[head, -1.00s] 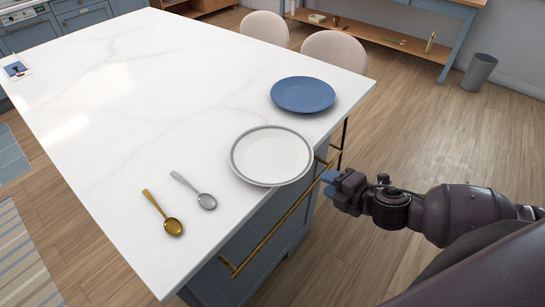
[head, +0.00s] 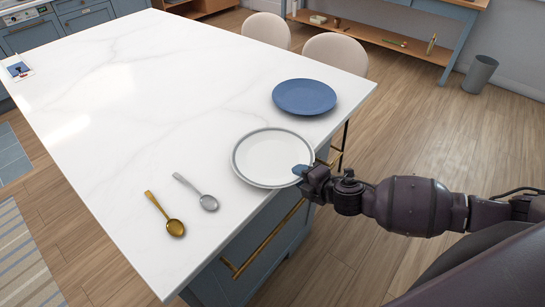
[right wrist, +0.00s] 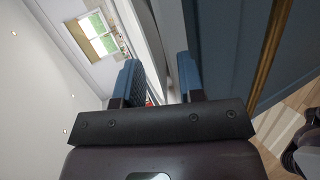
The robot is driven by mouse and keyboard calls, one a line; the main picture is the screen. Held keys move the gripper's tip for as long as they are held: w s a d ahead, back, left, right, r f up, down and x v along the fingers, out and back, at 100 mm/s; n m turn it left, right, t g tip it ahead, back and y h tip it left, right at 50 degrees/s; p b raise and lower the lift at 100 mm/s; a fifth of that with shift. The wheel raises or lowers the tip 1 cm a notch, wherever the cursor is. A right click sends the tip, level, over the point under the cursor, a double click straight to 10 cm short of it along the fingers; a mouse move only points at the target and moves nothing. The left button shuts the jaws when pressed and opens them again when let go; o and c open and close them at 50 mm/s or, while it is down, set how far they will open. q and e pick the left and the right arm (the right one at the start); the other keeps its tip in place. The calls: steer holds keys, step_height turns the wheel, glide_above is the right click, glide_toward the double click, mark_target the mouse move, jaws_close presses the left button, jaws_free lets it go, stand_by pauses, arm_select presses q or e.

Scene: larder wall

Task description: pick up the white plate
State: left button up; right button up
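The white plate (head: 270,156) with a grey rim lies flat near the right edge of the counter, and its right rim seems to reach slightly past that edge. My right gripper (head: 300,171) is at the plate's right rim, with one blue fingertip overlapping the rim in the head view. In the right wrist view the two fingers of the right gripper (right wrist: 159,64) stand apart, with a pale edge between them. I cannot tell whether they touch the plate. My left gripper is not in view.
A blue plate (head: 304,97) lies behind the white one on the marble counter (head: 120,110). A gold spoon (head: 175,228) and a silver spoon (head: 208,202) lie to the left. A brass rail (head: 268,238) runs along the counter's side, below the gripper. Two chairs stand behind.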

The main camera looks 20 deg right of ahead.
steer(key=shift+w+a+f, duration=0.1)
steer(key=shift+w+f, duration=0.1)
steer(key=shift+w, duration=0.1)
jaws_close()
steer(key=shift+r, duration=0.15)
